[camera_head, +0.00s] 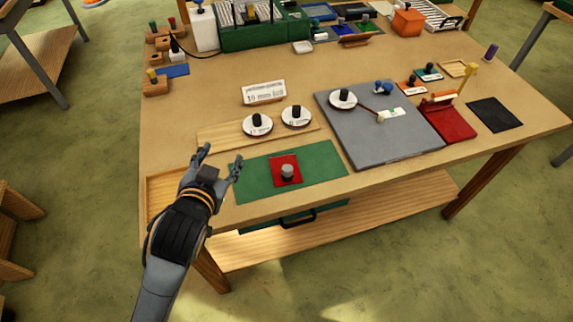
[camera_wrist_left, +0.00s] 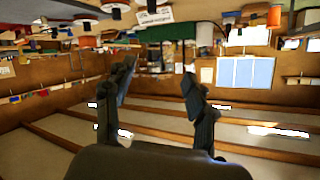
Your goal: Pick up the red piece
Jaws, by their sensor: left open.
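The red piece (camera_head: 279,163) is a flat red square with a grey knob (camera_head: 287,171) on it. It lies on the green mat (camera_head: 322,172) near the table's front edge in the head view. My left gripper (camera_head: 221,158) is open and empty, over the left end of the green mat, to the left of the red piece and apart from it. In the left wrist view the two fingers (camera_wrist_left: 158,88) are spread with nothing between them. I cannot make out the red piece there. My right gripper is in neither view.
Two white discs with black knobs (camera_head: 257,125) sit on a wooden board behind the mat. A grey board (camera_head: 385,145) with another disc lies to the right, beside a red tray (camera_head: 449,124). A label card (camera_head: 264,93) stands behind. A wooden tray (camera_head: 160,190) is at the left corner.

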